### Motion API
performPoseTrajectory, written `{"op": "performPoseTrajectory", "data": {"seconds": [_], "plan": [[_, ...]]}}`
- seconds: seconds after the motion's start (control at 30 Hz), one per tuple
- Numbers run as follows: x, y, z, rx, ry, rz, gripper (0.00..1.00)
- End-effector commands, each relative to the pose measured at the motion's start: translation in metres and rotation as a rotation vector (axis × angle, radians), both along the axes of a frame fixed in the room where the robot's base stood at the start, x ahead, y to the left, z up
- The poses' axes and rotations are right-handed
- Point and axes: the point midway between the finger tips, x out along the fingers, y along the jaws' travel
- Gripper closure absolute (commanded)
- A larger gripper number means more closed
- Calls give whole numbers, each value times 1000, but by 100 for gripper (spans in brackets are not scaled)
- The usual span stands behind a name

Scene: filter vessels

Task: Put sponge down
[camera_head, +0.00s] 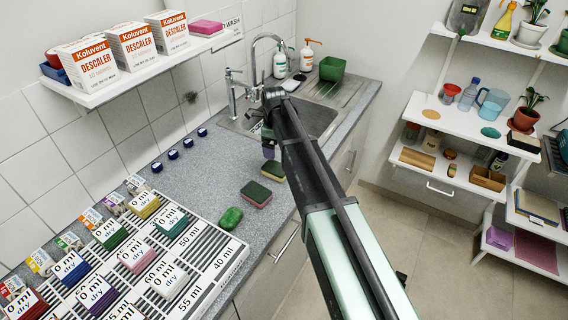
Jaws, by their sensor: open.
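My arm reaches in from the lower right over the worktop edge to the front of the sink. My gripper (268,138) is at its far end, small, dark and partly hidden by the arm; it is open. A purple sponge (268,152) shows just below it, close to the worktop; I cannot tell whether they touch. Two sponges with dark green tops, one with a pink lower layer (256,195) and one with an orange-brown lower layer (272,171), lie on the grey worktop (205,160). A bright green sponge (230,218) lies nearer.
A labelled rack (228,262) with several coloured sponges marked "0 ml dry" fills the near left. The sink (312,118) has a tall tap (254,70). Several blue caps (173,155) line the wall side. A green tub (332,68) stands behind the sink.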

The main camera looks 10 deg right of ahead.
Motion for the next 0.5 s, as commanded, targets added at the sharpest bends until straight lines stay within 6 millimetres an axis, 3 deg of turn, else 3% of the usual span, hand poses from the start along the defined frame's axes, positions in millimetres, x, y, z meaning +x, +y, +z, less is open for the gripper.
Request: {"op": "performPoseTrajectory", "data": {"seconds": [0.03,0.17,0.3,0.4,0.5], "plan": [[-29,-1,0,-1,0,130,7],[-114,-2,0,-1,0,719,7],[-207,-3,0,-1,1,1441,7],[-254,-4,0,-1,1,1844,7],[-279,-4,0,-1,1,2090,7]]}}
